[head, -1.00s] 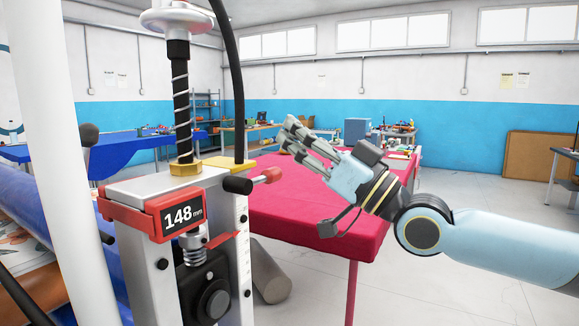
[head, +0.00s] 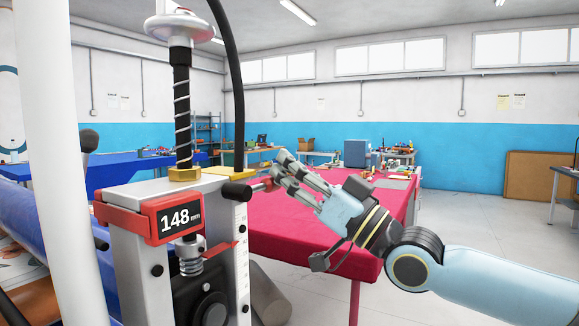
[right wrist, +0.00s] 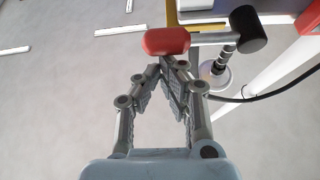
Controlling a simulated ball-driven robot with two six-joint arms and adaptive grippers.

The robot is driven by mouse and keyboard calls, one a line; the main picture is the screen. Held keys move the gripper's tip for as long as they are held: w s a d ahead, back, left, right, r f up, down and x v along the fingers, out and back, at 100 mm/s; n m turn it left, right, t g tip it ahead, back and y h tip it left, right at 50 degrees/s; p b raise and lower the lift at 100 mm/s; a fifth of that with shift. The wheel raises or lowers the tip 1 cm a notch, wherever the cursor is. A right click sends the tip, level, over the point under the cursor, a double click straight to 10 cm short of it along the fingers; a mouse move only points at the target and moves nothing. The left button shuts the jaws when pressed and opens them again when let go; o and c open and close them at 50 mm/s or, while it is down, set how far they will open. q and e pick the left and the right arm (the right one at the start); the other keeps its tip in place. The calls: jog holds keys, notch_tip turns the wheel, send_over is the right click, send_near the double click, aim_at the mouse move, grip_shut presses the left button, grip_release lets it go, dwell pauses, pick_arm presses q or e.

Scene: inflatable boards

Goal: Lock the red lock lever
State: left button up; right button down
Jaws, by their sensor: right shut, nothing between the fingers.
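The red lock lever (head: 263,185) sticks out to the right from a black hub (head: 236,191) on the upper side of the grey press-like machine (head: 225,215). It also shows in the right wrist view as a rounded red grip (right wrist: 166,41) on a metal rod, with a black end (right wrist: 248,30). My right gripper (head: 276,169) is shut and empty, its fingertips right beside the red grip. In the right wrist view the fingertips (right wrist: 173,64) lie just below the grip; I cannot tell whether they touch. My left gripper is out of view.
A display (head: 178,218) in a red frame reads 148 mm. A smaller red tab (head: 222,250) sits below it. A threaded column (head: 182,105) and a black hose (head: 237,80) rise above. A pink-covered table (head: 320,225) stands behind my right gripper.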

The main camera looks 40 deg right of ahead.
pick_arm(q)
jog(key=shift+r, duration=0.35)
pick_arm(e)
jog(key=shift+d+f+m+h, duration=0.1)
jog(key=shift+f+m+h, duration=0.25)
jog(key=shift+m+h, duration=0.35)
pick_arm(q)
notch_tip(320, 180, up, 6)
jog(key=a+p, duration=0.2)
jog(key=p, duration=0.4)
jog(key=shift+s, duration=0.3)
pick_arm(e)
jog(key=s+a+f+m+g+h, duration=0.1)
jog(key=a+f+m+h, duration=0.4)
jog(key=m, duration=1)
jog(key=shift+s+f+m+g+h, duration=0.45)
jog(key=shift+f+h, duration=0.85)
jog(key=shift+f, duration=1.05)
jog(key=shift+s+a+f+n, duration=0.1)
jog(key=shift+s+a+n, duration=0.05)
jog(key=shift+n, duration=0.1)
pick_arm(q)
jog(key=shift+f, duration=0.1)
